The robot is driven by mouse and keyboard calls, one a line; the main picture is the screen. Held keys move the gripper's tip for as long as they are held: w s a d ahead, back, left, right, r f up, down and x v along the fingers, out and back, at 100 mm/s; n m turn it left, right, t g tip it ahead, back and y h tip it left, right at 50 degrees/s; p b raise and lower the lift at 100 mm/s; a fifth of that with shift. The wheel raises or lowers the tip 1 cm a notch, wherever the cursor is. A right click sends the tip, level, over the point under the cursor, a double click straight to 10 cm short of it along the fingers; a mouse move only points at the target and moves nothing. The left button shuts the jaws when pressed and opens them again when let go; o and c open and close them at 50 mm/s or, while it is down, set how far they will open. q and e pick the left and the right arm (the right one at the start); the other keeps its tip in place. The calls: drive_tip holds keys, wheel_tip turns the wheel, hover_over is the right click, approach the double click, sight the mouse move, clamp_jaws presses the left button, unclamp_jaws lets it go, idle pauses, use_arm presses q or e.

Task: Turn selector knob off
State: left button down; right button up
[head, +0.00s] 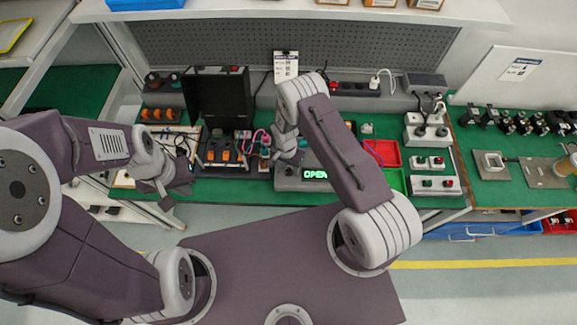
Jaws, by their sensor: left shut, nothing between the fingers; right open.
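I cannot tell which control is the selector knob. A black open-lidded case (221,147) on the green bench holds orange knobs or switches, too small to read. A row of orange knobs (157,114) sits on a unit at the bench's left. My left gripper (178,196) is shut and empty at the bench's front left edge. My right gripper (285,162) is open over the middle of the bench, just right of the black case, and hides part of what is beneath it.
A grey box with dark knobs (427,133) stands behind the button boxes. A shelf (300,15) overhangs the back.

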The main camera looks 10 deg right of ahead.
clamp_jaws()
drive_tip(key=shift+f, duration=0.1)
drive_tip(key=n+b, duration=0.2)
drive_tip(key=n, duration=0.1)
drive_tip(key=shift+f+b, duration=0.1)
drive_tip(key=shift+b, duration=0.2)
drive_tip(key=n+b, duration=0.2)
drive_tip(key=n, duration=0.2)
drive_tip(key=shift+n, duration=0.4)
drive_tip(key=n+b, duration=0.1)
drive_tip(key=n, duration=0.2)
drive_tip(key=shift+a+n+t, duration=0.1)
drive_tip(key=shift+n+t, duration=0.2)
drive_tip(key=shift+r+n, duration=0.2)
drive_tip(key=shift+n, duration=2)
